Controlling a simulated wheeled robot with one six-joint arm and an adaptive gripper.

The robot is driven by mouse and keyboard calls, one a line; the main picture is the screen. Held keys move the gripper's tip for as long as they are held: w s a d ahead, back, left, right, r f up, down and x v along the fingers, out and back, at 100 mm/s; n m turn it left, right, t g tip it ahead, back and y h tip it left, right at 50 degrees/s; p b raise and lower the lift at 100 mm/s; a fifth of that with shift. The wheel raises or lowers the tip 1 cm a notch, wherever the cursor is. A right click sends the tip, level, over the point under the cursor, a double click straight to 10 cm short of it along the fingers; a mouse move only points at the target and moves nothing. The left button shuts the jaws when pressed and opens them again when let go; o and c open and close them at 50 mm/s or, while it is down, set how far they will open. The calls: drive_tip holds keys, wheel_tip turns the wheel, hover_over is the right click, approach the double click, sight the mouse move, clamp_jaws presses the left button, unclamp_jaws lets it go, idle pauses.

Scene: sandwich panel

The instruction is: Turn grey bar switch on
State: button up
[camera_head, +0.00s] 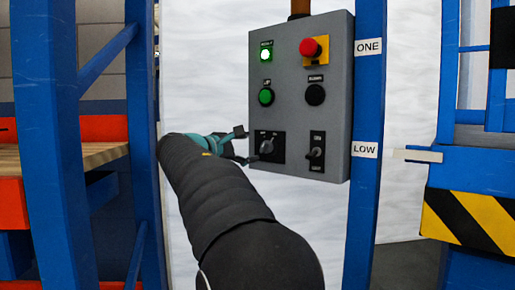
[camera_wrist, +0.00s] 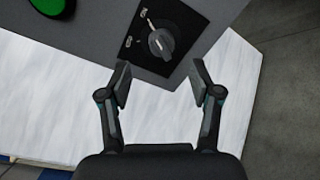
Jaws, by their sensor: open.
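The grey bar switch (camera_head: 267,147) is a rotary knob on a black plate at the lower left of the grey control panel (camera_head: 286,105). In the wrist view the grey bar switch (camera_wrist: 160,42) sits at the top centre, its bar tilted, with small lettering on the plate beside it. My gripper (camera_wrist: 160,84) is open and empty, and its two fingertips are below the knob in that view, apart from it. In the head view my gripper (camera_head: 238,145) is just left of the knob, close to the panel's left edge.
A green-lit lamp (camera_head: 265,52), red mushroom button (camera_head: 310,48), green button (camera_head: 266,97), black button (camera_head: 315,95) and toggle switch (camera_head: 316,152) share the panel. A blue post (camera_head: 365,120) stands right of it, and a blue rack (camera_head: 143,150) stands left.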

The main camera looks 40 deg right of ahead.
drive_tip(key=v, duration=0.5)
idle(0.5)
drive_tip(key=s+a+f+m+y, duration=0.1)
drive_tip(key=a+f+m+y, duration=0.2)
drive_tip(key=f, duration=0.7)
drive_tip(key=s+a+f+y, duration=0.2)
drive_tip(key=a+f+y, duration=0.25)
drive_tip(key=f, duration=0.55)
drive_tip(key=s+a+f+m+y+p, duration=0.2)
drive_tip(key=s+a+f+y, duration=0.2)
drive_tip(key=s+a, duration=0.3)
drive_tip(key=s+a+f+m+y+p, duration=0.25)
drive_tip(key=s+a+f, duration=0.25)
drive_tip(key=s, duration=0.3)
drive_tip(key=s+a+r+t+y+p, duration=0.1)
drive_tip(key=s+a, duration=0.1)
drive_tip(key=s, duration=0.2)
drive_tip(key=s+a+m+t+y+p, duration=0.1)
drive_tip(key=s+a+p, duration=0.1)
drive_tip(key=s, duration=0.3)
drive_tip(key=shift+s+a+r+y, duration=0.35)
drive_tip(key=shift+a+y, duration=0.05)
drive_tip(key=shift+a, duration=0.35)
